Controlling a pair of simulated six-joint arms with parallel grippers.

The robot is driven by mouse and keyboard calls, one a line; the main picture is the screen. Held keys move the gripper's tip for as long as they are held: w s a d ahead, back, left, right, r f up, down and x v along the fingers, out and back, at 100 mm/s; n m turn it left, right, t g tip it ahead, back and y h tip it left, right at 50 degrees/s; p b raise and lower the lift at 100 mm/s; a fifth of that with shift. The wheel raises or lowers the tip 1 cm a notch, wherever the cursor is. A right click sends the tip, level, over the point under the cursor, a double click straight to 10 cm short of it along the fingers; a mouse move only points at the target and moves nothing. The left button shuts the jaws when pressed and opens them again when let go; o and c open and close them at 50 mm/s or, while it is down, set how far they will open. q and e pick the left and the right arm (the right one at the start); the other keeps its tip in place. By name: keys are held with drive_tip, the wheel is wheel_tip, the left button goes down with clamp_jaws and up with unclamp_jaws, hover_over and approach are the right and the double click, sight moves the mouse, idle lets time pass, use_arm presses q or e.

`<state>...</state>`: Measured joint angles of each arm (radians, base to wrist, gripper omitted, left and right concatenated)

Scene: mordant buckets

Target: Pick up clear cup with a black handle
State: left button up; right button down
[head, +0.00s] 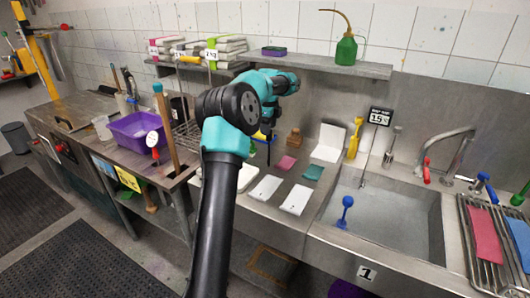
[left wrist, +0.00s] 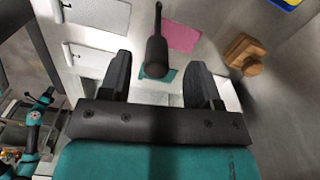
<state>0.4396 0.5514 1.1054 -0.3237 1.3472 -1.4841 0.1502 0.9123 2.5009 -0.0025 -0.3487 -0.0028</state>
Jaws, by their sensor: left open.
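My left gripper (head: 268,136) is over the steel counter, partly hidden by my own arm in the head view. In the left wrist view its fingers (left wrist: 157,64) are apart, with nothing clearly clasped. A dark handle-like object (left wrist: 157,50) shows between them, thin at the top and thicker below; I cannot tell whether it touches either finger. No clear cup body can be made out at that object. In the head view a small clear container (head: 102,127) stands on the left bench, well away from the gripper; I cannot make out a black handle on it.
A pink cloth (head: 286,162), a teal cloth (head: 313,173), white pieces (head: 295,199) and a wooden block (head: 294,137) lie on the counter. The sink (head: 385,225) is to the right. A purple bin (head: 138,131) and a wire rack (head: 190,136) stand left. A shelf (head: 340,69) runs behind.

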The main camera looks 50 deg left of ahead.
sight(269, 138)
use_arm(q)
drive_tip(key=shift+d+f, duration=0.2)
drive_tip(key=shift+f, duration=2.4)
clamp_jaws()
